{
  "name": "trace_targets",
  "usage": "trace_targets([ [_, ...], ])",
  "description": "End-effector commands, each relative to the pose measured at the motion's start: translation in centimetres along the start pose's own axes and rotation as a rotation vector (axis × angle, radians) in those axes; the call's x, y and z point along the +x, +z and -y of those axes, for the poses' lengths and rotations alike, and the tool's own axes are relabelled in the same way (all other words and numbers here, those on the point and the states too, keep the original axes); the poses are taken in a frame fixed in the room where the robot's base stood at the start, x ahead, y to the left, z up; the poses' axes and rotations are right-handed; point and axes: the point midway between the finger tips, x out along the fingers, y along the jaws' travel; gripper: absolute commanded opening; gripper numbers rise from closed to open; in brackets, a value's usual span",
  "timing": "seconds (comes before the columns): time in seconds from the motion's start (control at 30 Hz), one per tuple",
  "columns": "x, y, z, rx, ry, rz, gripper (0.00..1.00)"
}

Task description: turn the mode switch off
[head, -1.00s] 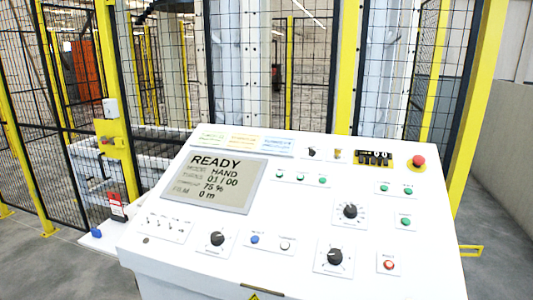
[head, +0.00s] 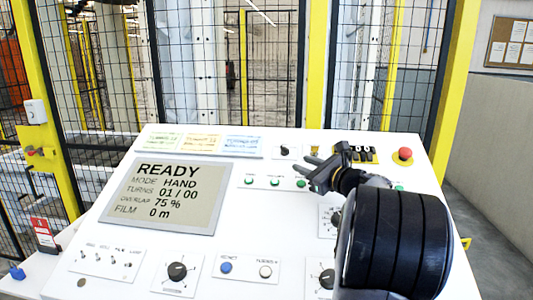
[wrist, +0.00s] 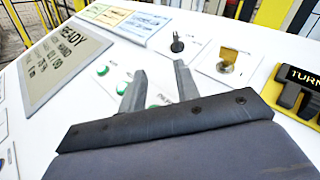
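A small black selector switch (head: 285,152) sits near the top middle of the white sloped panel (head: 110,225). It also shows in the wrist view (wrist: 177,44), just beyond my fingertips. Its label is too small to read, so I cannot confirm that it is the mode switch. The screen (head: 165,195) reads READY and MODE HAND. My gripper (head: 309,168) is over the upper right of the panel, right of and below the selector. In the wrist view my gripper (wrist: 160,68) has its two fingers apart with nothing between them.
A brass-coloured key switch (wrist: 228,61) is right of the selector, then a black counter (wrist: 298,92). A red emergency button (head: 403,154) is farther right. Green buttons (head: 275,183) lie under my fingers. Black knobs (head: 177,271) are lower down. A yellow-posted mesh fence stands behind.

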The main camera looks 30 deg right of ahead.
Motion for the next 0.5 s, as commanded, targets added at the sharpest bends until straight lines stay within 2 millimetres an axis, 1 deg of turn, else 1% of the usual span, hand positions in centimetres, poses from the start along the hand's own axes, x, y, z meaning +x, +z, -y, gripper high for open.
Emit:
trace_targets([
  [0.03,-0.4,-0.4,1.4,0.024,-0.028,0.011,0.31],
  [0.1,-0.6,-0.4,2.4,0.046,-0.048,0.023,0.31],
  [0.2,-0.1,-0.3,2.8,0.056,-0.054,0.029,0.31],
  [0.27,0.7,-0.2,2.8,0.055,-0.053,0.030,0.31],
  [0.37,2.4,-0.1,2.8,0.055,-0.050,0.029,0.31],
  [0.5,5.2,0.0,2.9,0.052,-0.050,0.028,0.31],
])
